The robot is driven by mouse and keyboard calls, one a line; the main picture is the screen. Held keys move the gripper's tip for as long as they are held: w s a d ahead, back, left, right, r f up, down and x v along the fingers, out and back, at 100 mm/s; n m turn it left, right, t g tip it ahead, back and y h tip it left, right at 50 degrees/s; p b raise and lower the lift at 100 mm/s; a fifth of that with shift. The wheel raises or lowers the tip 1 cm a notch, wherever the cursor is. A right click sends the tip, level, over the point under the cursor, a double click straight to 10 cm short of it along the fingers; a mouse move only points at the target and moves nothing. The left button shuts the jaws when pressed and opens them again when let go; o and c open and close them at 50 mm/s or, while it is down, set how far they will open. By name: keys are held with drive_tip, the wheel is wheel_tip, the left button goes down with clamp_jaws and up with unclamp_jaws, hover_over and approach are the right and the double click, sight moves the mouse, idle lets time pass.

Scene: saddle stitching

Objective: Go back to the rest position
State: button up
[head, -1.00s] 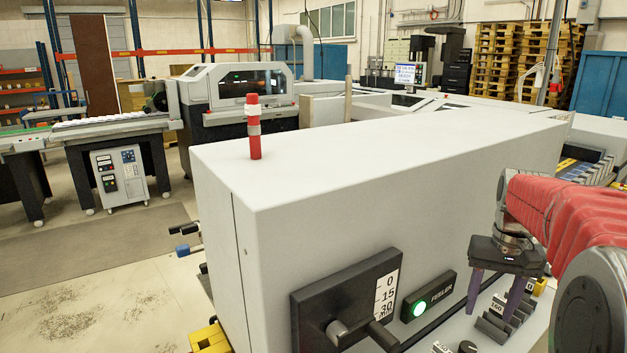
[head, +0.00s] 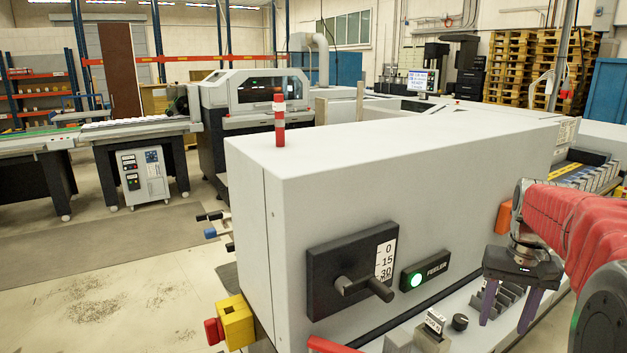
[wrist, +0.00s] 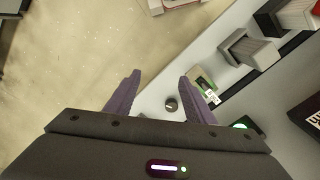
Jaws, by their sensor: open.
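My gripper (head: 508,308) hangs at the lower right in the head view, below the red-sleeved arm. Its two purple fingers point down over the machine's light grey front ledge, and they stand apart with nothing between them. In the wrist view the open fingers (wrist: 158,92) show above the ledge, with a black knob (wrist: 171,104) beyond the gap between them. The large pale grey machine housing (head: 400,155) fills the middle of the head view, to the left of my gripper.
A black panel with a lever (head: 352,272) and 0-15-30 scale sits on the housing, beside a lit green FEELER button (head: 415,280). A yellow box with a red button (head: 235,322) stands at the lower left corner. Open floor (head: 110,270) lies to the left.

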drive_tip(key=s+a+n+t, duration=0.4)
drive_tip(key=s+a, duration=1.4)
drive_tip(key=a, duration=0.5)
drive_tip(key=shift+s+f+n+t, duration=0.25)
drive_tip(key=shift+n+t, duration=0.15)
drive_tip(key=shift+t, duration=0.4)
